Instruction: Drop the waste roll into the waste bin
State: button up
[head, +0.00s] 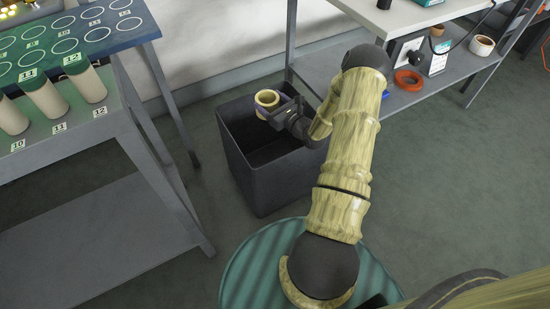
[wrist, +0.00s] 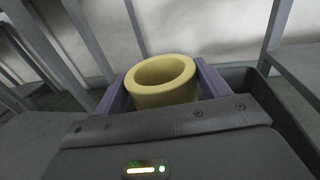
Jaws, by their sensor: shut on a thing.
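The waste roll (head: 267,99) is a short, hollow, pale yellow cylinder. My gripper (head: 268,107) is shut on it and holds it over the open top of the waste bin, toward its back. The waste bin (head: 262,184) is a tall, dark grey, square container on the floor. In the wrist view the roll (wrist: 162,82) sits upright between the two purple fingers, its open end facing up. The bin's dark rim (wrist: 290,112) shows at the right of that view. Part of the bin's inside is hidden by my arm.
A bench (head: 98,118) with numbered white bottles (head: 45,97) stands at the left. A shelf unit (head: 322,68) at the right holds an orange ring (head: 408,80) and a small pot (head: 482,46). A wall is behind the bin. The floor right of my arm is clear.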

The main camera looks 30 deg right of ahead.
jog(key=o, duration=1.1)
jog(key=p+v, duration=0.4)
jog(key=v, duration=1.3)
jog(key=shift+s+p, duration=0.2)
jog(key=shift+p, duration=0.1)
jog(key=shift+d, duration=0.1)
